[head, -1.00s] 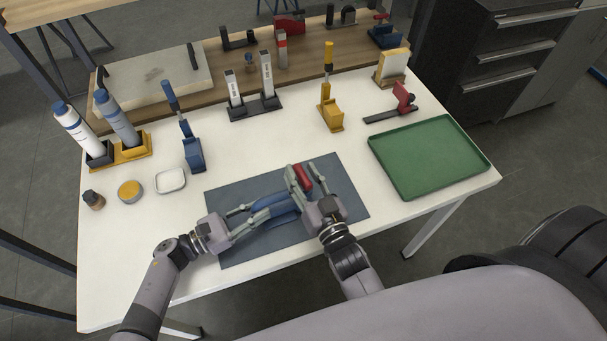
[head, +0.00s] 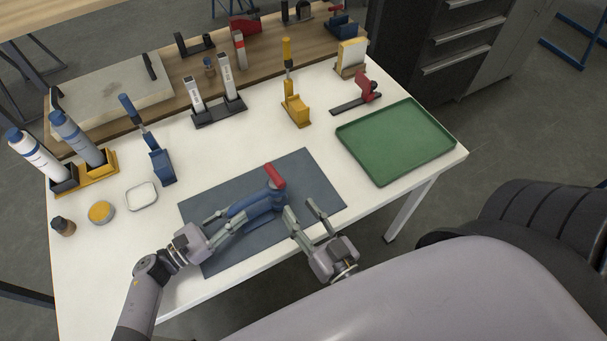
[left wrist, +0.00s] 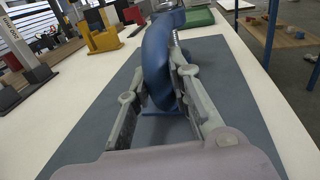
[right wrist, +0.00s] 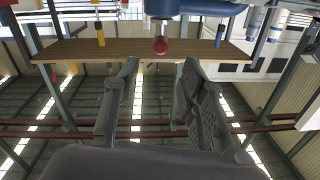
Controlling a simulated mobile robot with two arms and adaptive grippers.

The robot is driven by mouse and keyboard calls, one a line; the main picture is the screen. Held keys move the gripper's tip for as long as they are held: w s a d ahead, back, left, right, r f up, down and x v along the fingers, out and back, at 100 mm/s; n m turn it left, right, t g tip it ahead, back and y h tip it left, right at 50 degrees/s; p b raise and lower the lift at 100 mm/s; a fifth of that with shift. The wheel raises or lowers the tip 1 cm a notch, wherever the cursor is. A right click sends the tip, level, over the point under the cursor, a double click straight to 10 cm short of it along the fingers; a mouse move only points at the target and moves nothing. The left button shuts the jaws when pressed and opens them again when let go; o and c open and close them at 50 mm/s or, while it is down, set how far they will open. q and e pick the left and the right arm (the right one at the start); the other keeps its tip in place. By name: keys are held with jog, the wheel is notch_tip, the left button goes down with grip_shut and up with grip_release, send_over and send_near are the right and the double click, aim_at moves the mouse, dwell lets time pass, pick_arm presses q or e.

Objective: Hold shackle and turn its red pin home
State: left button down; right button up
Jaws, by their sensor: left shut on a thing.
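The blue shackle (head: 250,207) is held just above or on the dark mat; I cannot tell which. My left gripper (head: 228,219) is shut on its left part, and the left wrist view shows the fingers (left wrist: 160,92) either side of the blue body (left wrist: 157,58). The red pin (head: 274,175) shows at the shackle's right end. In the right wrist view its rounded red end (right wrist: 160,46) faces me below the blue body (right wrist: 205,7). How deep the pin sits cannot be seen. My right gripper (head: 302,209) is open and empty, to the right of the shackle and apart from it.
The dark mat (head: 318,182) lies at the table's front. A green tray (head: 398,142) is at right. A blue tool in a stand (head: 160,165), a yellow one (head: 295,110), a red clamp-like thing (head: 366,90) and bottles (head: 36,155) stand behind.

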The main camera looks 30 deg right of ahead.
aim_at(275, 176)
dwell(0.3)
jog(key=w+m, duration=0.4)
jog(key=m, duration=0.6)
jog(key=w+m, duration=0.4)
jog(key=m, duration=0.6)
jog(key=w+m, duration=0.4)
jog(key=m, duration=0.7)
jog(key=shift+a+f+y, duration=0.2)
jog(key=shift+a+y, duration=0.1)
jog(key=shift+a, duration=0.1)
jog(key=shift+c, duration=0.4)
grip_shut()
